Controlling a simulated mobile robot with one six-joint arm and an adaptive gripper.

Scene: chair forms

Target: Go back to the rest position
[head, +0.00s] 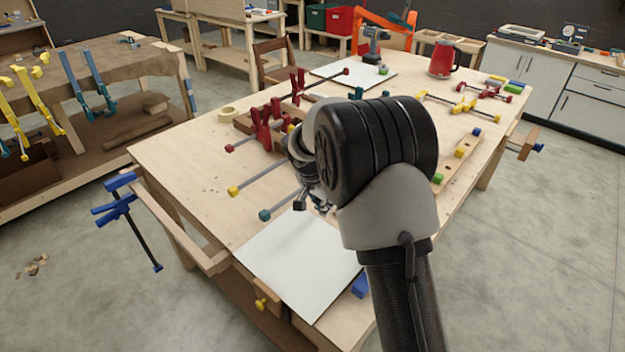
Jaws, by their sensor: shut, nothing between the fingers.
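My gripper (314,203) is partly hidden behind my own arm and hangs over the workbench (190,150), near the far edge of the near white board (300,262). It looks small and dark, shut, with nothing seen in it. My arm rises from the lower right and bends at the large black joint in the middle of the view. The near white board lies bare at the bench's front corner.
Red clamps (265,130) and wooden pieces lie left of my arm. A blue clamp (125,215) hangs at the bench's left corner. A drill (375,42), a red jug (442,60) and yellow clamps (460,105) stand or lie farther back. The bench's left part is clear.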

